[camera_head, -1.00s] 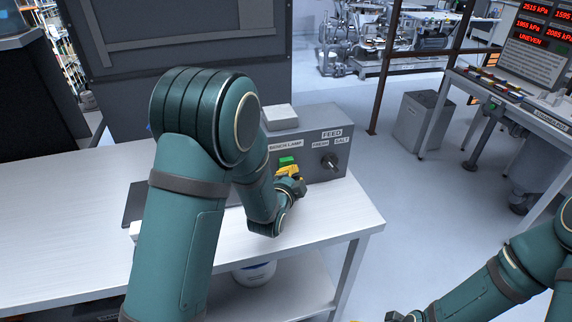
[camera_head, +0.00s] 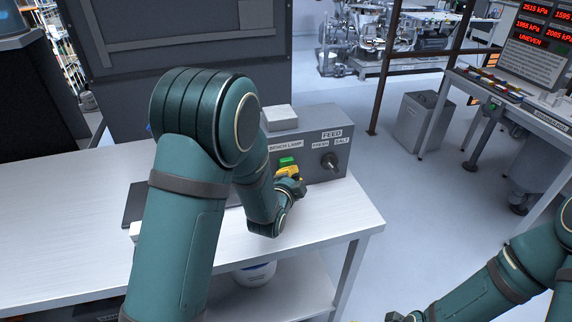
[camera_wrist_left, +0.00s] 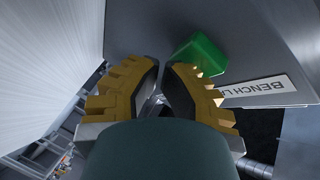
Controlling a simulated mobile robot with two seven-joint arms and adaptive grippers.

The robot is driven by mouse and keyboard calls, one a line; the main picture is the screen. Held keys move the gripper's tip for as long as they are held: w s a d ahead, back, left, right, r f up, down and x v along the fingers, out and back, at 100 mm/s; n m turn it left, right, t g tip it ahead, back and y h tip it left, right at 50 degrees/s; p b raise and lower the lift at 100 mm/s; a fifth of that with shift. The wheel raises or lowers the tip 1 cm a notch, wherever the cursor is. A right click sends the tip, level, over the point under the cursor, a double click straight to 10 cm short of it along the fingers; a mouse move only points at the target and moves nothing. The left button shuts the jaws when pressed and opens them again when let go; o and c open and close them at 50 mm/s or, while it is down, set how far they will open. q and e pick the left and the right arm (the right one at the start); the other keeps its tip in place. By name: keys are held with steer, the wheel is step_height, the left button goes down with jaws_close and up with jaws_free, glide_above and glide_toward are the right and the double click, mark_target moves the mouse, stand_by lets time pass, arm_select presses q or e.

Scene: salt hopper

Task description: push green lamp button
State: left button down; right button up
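The green lamp button (camera_head: 287,161) sits on the front of a grey control box (camera_head: 322,160), by the label "BENCH LAMP" (camera_head: 285,146). In the left wrist view the green button (camera_wrist_left: 203,54) is just right of my fingertips, with part of the label (camera_wrist_left: 268,88) to its right. My left gripper (camera_head: 288,171) has yellow fingers with dark pads. In the wrist view its fingertips (camera_wrist_left: 163,66) are drawn together with only a narrow gap and nothing between them. I cannot tell whether a finger touches the button.
A pale block (camera_head: 281,117) lies on top of the box. The bench (camera_head: 335,220) is bare in front of the box.

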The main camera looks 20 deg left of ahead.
arm_select(q)
steer(key=shift+w+a, duration=0.1)
stand_by(0.3)
steer(key=shift+w+a, duration=0.2)
steer(key=shift+w, duration=0.05)
steer(key=shift+s+d+b, duration=0.1)
steer(key=shift+b, duration=0.25)
steer(key=shift+s+d, duration=0.15)
steer(key=shift+s, duration=0.1)
steer(key=shift+s+d, duration=0.35)
steer(key=shift+s, duration=0.1)
steer(key=shift+s+d+b, duration=0.3)
steer(key=shift+s+d, duration=0.4)
steer(key=shift+s, duration=0.35)
steer(key=shift+s+d+b, duration=0.3)
steer(key=shift+s+d, duration=0.4)
steer(key=shift+s, duration=0.3)
